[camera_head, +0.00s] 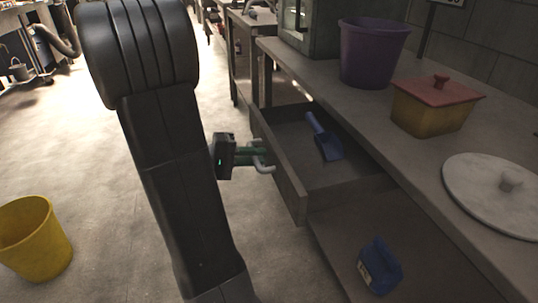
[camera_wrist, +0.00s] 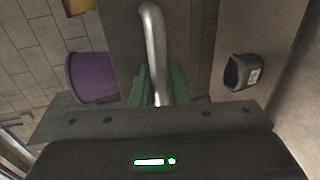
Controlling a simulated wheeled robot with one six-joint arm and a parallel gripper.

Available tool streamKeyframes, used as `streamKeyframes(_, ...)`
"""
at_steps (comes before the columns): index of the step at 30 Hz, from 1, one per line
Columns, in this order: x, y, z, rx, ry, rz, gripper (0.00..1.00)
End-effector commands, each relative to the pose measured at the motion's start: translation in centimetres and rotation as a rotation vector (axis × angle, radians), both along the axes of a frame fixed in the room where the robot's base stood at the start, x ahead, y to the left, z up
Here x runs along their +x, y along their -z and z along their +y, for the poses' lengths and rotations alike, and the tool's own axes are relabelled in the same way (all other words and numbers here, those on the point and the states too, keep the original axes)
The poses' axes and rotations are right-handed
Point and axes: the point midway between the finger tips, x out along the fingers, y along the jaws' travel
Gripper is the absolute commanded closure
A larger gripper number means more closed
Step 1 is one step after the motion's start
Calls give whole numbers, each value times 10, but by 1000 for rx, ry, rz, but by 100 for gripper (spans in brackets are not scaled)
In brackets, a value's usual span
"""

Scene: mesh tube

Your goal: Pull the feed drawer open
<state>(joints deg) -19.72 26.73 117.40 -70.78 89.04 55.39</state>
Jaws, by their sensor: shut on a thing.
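The feed drawer (camera_head: 291,186) stands pulled out from under the counter, with its inside showing. A blue scoop (camera_head: 324,138) lies in it. A light metal bar handle (camera_head: 263,163) is on the drawer's front; it also shows in the wrist view (camera_wrist: 153,40). My gripper (camera_head: 258,157) is at the handle, its green fingers (camera_wrist: 158,88) shut on the bar. The finger tips are partly hidden by the handle and the gripper body in the wrist view.
On the counter (camera_head: 385,115) stand a purple bucket (camera_head: 372,55), a yellow box with a red lid (camera_head: 433,105) and a round grey lid (camera_head: 497,192). A blue container (camera_head: 379,267) sits on the shelf below. A yellow bucket (camera_head: 32,240) stands on the floor at left.

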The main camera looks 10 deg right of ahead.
Motion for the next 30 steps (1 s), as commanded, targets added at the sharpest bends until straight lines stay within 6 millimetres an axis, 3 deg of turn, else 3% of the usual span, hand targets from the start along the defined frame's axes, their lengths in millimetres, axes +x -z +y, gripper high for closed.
streamKeyframes(18, 0, 0, 10, 0, 0, -1, 100)
streamKeyframes(19, 0, 0, 10, 0, 0, -1, 84)
streamKeyframes(20, 0, 0, 10, 0, 0, -1, 81)
streamKeyframes(30, 0, -1, 12, 0, -1, -1, 81)
